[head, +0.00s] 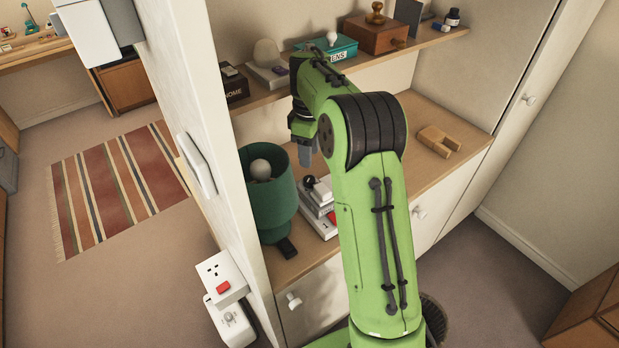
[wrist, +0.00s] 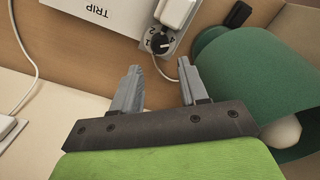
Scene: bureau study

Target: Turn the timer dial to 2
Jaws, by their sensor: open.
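The timer dial (wrist: 158,43) is a small black round knob with a pale mark, on a grey timer body with printed numbers around it, at the top middle of the wrist view. The mark's exact setting is too small to read surely. A white plug-like block (wrist: 177,12) with a cord sits beside the dial. My gripper (wrist: 160,65) is open and empty, its two grey fingers apart, with the dial just beyond and between the fingertips in the picture. My gripper (head: 307,152) also shows over the shelf in the head view, where my arm hides part of the area below.
The green lamp (head: 270,205) stands close on the left and also fills the right of the wrist view (wrist: 255,75). An upper shelf (head: 270,98) holds several objects. A wooden piece (head: 438,141) lies to the right.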

